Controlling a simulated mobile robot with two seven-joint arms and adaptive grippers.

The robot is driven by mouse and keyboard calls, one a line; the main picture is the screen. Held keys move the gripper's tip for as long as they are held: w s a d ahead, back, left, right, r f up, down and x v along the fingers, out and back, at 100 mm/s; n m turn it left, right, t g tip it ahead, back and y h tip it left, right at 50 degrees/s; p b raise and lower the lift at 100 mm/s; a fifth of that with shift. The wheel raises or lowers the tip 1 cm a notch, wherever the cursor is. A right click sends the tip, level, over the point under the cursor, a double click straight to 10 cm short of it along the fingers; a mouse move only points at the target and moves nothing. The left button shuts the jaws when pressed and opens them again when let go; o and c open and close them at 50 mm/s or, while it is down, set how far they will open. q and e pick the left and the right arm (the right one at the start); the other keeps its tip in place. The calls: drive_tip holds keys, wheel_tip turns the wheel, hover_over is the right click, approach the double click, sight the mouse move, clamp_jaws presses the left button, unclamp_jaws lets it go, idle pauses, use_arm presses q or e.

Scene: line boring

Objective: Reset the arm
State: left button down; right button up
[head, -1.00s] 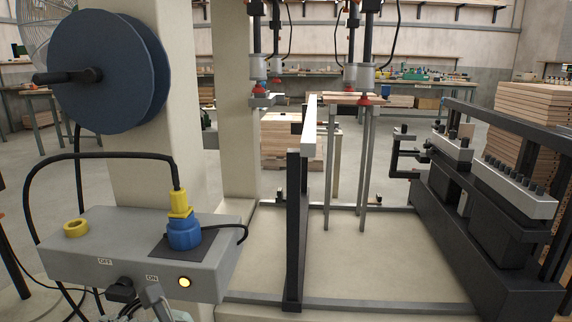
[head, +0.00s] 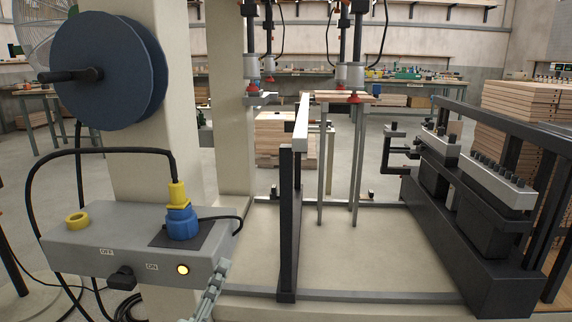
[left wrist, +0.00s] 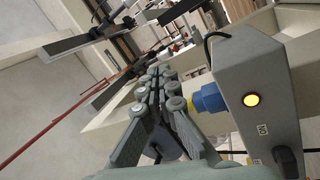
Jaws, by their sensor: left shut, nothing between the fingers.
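My left gripper (head: 223,270) shows at the bottom of the head view, just right of the grey control box (head: 75,245). Its fingers are shut together with nothing between them; they also show in the left wrist view (left wrist: 156,75), pointing away from the camera. The black rotary switch (head: 122,277) sits on the box front near the OFF and ON labels, apart from the gripper. The amber lamp (head: 183,268) on the box is lit; it shows in the left wrist view (left wrist: 251,100). My right gripper is not in view.
A blue plug with a yellow connector (head: 180,215) stands on the box, and a yellow ring (head: 77,219) lies on it. A dark cable reel (head: 105,70) hangs above. A black upright post (head: 288,225) and a boring machine frame (head: 440,225) stand to the right.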

use_arm(q)
wheel_tip(320, 180, down, 13)
drive_tip(key=s+m+g+h, duration=0.1)
drive_tip(key=s+m+g, duration=0.2)
drive_tip(key=m+g, duration=0.35)
drive_tip(key=s+a+f+m+g+y+p, duration=0.1)
drive_tip(key=s+a+f+m+g+y, duration=0.2)
drive_tip(key=s+a+f+g, duration=0.2)
drive_tip(key=s+a+f+m+g+y, duration=0.3)
drive_tip(key=s+a+f+g, duration=0.3)
drive_tip(key=f, duration=1.2)
drive_tip(key=s+a+y, duration=0.1)
drive_tip(key=s+a, duration=0.3)
drive_tip(key=s, duration=0.2)
drive_tip(key=shift+s+a+p, duration=0.25)
drive_tip(key=shift+s+p, duration=0.1)
drive_tip(key=shift+s, duration=0.05)
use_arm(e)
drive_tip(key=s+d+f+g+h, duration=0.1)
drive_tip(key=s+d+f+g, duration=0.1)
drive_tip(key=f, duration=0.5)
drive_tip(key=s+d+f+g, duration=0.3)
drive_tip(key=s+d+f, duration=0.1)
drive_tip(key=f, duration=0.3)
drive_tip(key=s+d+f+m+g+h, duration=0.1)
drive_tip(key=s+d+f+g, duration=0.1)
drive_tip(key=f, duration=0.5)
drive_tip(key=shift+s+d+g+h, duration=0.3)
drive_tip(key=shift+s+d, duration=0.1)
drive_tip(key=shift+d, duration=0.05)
